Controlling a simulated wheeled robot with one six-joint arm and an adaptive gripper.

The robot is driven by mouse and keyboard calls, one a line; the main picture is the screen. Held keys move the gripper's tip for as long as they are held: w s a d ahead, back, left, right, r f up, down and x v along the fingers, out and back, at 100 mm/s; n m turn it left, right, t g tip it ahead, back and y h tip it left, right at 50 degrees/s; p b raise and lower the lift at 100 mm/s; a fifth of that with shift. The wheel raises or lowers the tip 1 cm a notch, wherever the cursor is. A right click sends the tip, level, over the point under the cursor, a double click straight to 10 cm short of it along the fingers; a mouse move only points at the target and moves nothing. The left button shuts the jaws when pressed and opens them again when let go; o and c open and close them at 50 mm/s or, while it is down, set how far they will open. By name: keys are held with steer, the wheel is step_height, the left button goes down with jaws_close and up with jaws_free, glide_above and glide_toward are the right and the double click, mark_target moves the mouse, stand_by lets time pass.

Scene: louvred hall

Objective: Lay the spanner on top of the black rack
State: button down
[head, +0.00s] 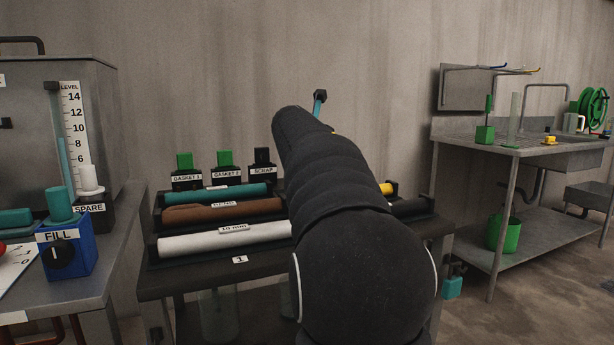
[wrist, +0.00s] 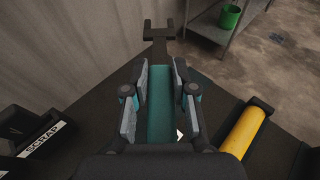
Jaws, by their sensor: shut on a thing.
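The spanner (wrist: 160,100) has a teal handle and a dark forked head. My gripper (wrist: 160,85) is shut on its handle, with a finger on each side, and the head points away from the wrist. In the head view a small part of the spanner (head: 318,104) shows above and behind my arm; my gripper is hidden there. The black rack (head: 153,250) stands on a dark table and bears teal, brown and white rolls in rows. My arm covers its middle and right part. The spanner is held above this area; its exact height cannot be told.
A yellow roll (wrist: 242,132) lies right of my gripper. Gasket and scrap boxes (head: 226,175) stand behind the rack. At left is a bench (head: 110,285) with a blue FILL box (head: 68,255). At right stands a sink table (head: 470,150) with a green bucket (head: 503,234) below.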

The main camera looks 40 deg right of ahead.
steer(key=w+f, duration=0.1)
steer(key=w, duration=0.2)
steer(key=w+d+f, duration=0.1)
steer(key=w+f, duration=0.1)
steer(key=w+d+f, duration=0.1)
steer(key=w+f, duration=0.1)
steer(key=w, duration=0.1)
steer(key=shift+w+d+f, duration=0.15)
steer(key=shift+w+d, duration=0.05)
steer(key=shift+w, duration=0.15)
step_height(320, 180, down, 4)
steer(key=shift+f+b, duration=0.1)
steer(key=shift+b, duration=1)
steer(key=c, duration=0.9)
jaws_free()
steer(key=shift+c, duration=0.2)
steer(key=v, duration=1.2)
